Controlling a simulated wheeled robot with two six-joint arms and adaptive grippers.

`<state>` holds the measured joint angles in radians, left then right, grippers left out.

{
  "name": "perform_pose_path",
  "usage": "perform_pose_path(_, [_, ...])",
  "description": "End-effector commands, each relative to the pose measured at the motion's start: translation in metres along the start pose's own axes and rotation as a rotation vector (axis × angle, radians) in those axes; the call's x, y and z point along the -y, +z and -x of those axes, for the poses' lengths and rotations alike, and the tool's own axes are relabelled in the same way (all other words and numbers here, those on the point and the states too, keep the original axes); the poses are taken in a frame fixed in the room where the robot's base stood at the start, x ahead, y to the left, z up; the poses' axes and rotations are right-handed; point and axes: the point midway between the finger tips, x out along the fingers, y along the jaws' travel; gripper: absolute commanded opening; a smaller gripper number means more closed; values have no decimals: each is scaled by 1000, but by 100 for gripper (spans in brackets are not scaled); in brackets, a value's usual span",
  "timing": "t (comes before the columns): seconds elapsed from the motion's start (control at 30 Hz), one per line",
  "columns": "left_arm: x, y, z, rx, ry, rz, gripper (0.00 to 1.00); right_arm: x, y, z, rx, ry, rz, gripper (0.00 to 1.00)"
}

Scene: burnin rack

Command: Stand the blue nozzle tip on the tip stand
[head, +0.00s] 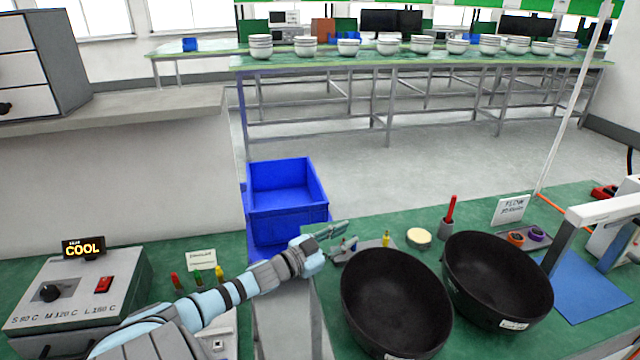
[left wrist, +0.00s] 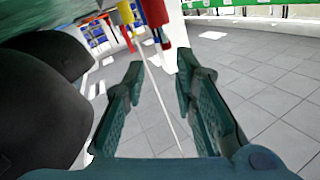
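My left gripper (head: 342,236) reaches over the back edge of the right-hand green table. Its fingers are apart with nothing visible between them in the left wrist view (left wrist: 160,85). A small grey stand (head: 369,246) lies just beyond the fingertips and is partly hidden by them. A yellow tip (head: 386,239) stands upright on it. A small blue piece (head: 353,246) shows beside the fingers, perhaps the blue nozzle tip; its pose is unclear. In the left wrist view, a yellow tip (left wrist: 126,13) and a red piece (left wrist: 154,14) lie beyond the fingers. My right gripper is not in view.
Two large black bowls (head: 395,305) (head: 497,280) stand close on the right. A blue bin (head: 287,195) is behind my left gripper. A grey cup (head: 447,229) holds a red stick. Left are a heater box (head: 75,285) and coloured tips (head: 197,277).

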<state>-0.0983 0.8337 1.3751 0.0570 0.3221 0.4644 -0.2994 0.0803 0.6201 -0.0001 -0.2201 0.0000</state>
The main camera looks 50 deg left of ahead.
Motion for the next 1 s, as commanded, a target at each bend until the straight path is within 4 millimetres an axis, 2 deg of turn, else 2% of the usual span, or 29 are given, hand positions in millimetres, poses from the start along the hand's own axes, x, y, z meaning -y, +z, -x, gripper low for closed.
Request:
perform_pose_path(0.03, [2,-6,13,9,3,3,26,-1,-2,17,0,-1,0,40])
perform_pose_path(0.2, [4,-9,55,6,-2,1,26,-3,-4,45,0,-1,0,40])
perform_pose_path(0.37, [2,-5,77,3,-2,1,26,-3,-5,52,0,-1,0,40])
perform_pose_path(1.0, [1,-3,81,-1,-3,1,26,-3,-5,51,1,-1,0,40])
